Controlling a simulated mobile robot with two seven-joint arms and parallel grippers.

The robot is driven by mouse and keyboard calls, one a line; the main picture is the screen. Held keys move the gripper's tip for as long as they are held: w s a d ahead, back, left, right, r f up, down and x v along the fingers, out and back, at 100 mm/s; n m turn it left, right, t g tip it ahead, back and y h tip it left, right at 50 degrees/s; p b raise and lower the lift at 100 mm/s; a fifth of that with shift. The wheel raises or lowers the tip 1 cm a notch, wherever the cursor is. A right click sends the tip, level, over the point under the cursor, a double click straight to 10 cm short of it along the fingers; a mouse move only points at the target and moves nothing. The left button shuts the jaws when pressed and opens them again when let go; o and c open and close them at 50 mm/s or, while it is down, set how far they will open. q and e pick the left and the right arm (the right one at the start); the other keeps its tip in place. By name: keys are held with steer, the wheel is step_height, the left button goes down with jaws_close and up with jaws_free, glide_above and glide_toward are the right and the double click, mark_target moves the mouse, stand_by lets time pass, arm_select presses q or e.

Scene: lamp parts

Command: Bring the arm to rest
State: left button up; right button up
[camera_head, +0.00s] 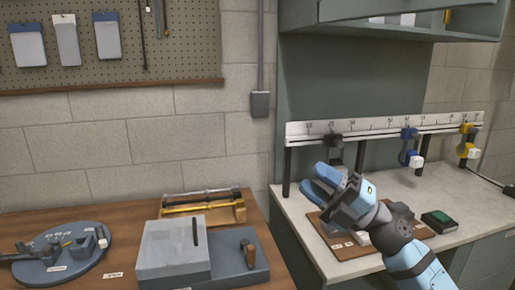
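My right arm comes in from the lower right over the white counter. My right gripper (322,181) has light blue fingers pointing up and left. They look apart, with a dark gap between them and nothing seen held. The gripper is in front of the ruled rail and above a brown board (318,222) with grey and white pieces on it. The gripper and wrist hide part of that board. I cannot tell its exact height above the board. My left gripper is not in view.
A ruled rail (372,125) carries black, blue (409,135) and yellow (467,130) clamps. A dark green-topped box (438,221) lies right of my wrist. The wooden table (130,238) holds a round blue-grey tray (60,268), a grey block (172,248) and a wooden rack (203,209).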

steer(key=s+d+f+m+t+h, duration=0.25)
steer(key=f+m+t+h, duration=0.35)
steer(key=f+m, duration=0.65)
steer(key=s+d+f+m+t+h, duration=0.1)
steer(key=d+f+m+t+h, duration=0.35)
steer(key=f+m+h, duration=0.6)
steer(key=s+f+m+g+h+p, duration=0.1)
steer(key=s+f+m+g, duration=0.3)
steer(key=s+f, duration=0.75)
steer(key=s+f+m+g+h, duration=0.2)
steer(key=s+f+m+g, duration=0.25)
steer(key=s+f, duration=0.7)
arm_select(q)
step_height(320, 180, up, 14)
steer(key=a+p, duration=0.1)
steer(key=p, duration=1.4)
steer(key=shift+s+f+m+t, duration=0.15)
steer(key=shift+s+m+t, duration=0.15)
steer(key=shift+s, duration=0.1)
arm_select(e)
step_height(320, 180, up, 10)
steer(key=w+d+n, duration=0.1)
steer(key=w, duration=0.1)
steer(key=shift+w+d+r, duration=0.2)
steer(key=shift+d, duration=0.15)
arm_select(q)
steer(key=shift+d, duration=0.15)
arm_select(e)
steer(key=shift+w+d, duration=0.1)
steer(key=shift+d, duration=0.1)
